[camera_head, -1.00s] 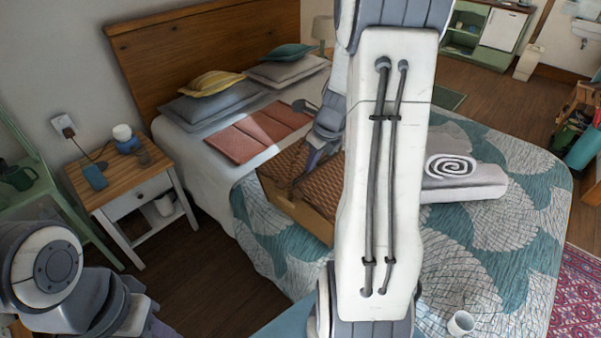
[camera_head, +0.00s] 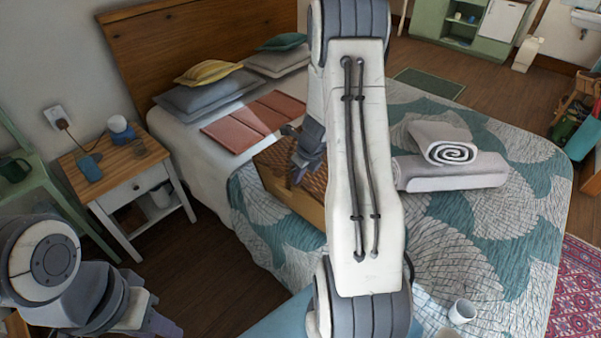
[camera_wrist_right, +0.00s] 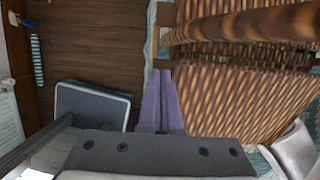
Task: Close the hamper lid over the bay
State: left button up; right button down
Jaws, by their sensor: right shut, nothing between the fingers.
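The wicker hamper (camera_head: 310,215) lies on the bed, its tan front side showing and brown weave on top. My right forearm hides its right part, so I cannot tell how far the lid stands open. My right gripper (camera_head: 293,178) is over the hamper's left part. In the right wrist view its purple fingers (camera_wrist_right: 160,98) are shut and empty, beside the left edge of the brown weave (camera_wrist_right: 235,95). A thick woven bar (camera_wrist_right: 245,25) crosses above that weave. My left gripper (camera_head: 155,322) is low at the left, mostly cut off and far from the hamper.
A coral panelled piece (camera_head: 250,122) lies behind the hamper, near the pillows (camera_head: 210,95). Towels (camera_head: 450,170) lie right of my forearm. A white mug (camera_head: 462,311) is at the lower right. A nightstand (camera_head: 125,165) with small items stands left of the bed.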

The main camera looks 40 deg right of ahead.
jog(key=shift+f, duration=0.1)
jog(key=shift+w+x, duration=0.2)
jog(key=shift+x, duration=0.9)
jog(key=shift+a, duration=0.1)
